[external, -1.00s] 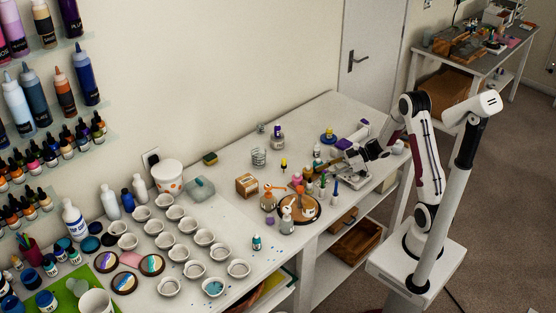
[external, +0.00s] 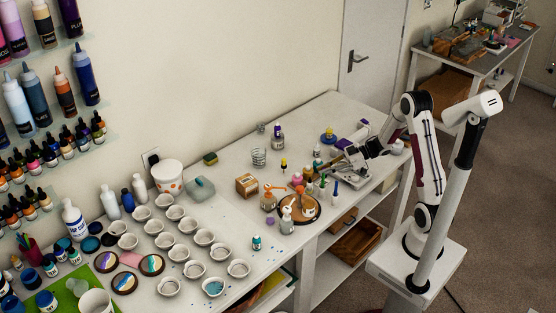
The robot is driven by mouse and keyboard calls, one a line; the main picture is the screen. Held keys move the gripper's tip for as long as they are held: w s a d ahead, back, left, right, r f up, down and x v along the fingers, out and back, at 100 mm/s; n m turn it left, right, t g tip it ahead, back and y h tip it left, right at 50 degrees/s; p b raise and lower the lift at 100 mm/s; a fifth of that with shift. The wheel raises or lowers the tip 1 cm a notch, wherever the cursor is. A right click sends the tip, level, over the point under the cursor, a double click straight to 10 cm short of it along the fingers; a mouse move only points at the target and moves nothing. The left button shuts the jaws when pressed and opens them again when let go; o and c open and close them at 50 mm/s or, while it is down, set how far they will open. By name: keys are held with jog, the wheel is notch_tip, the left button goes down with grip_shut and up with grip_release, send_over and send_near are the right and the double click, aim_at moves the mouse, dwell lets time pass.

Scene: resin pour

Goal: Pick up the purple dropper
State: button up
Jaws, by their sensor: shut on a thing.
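My gripper (external: 345,163) is at the right part of the long white table, low over a pale device or tray (external: 350,176). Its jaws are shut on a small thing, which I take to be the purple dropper. The jaws and wrist mostly hide it, so its shape and tilt cannot be made out. A small purple patch (external: 364,124) shows just behind my wrist; I cannot tell what it belongs to.
A round wooden board (external: 313,217) with several small bottles lies left of my gripper. Several white cups (external: 205,237) fill the table's left part.

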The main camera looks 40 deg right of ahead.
jog(key=shift+r, duration=4.35)
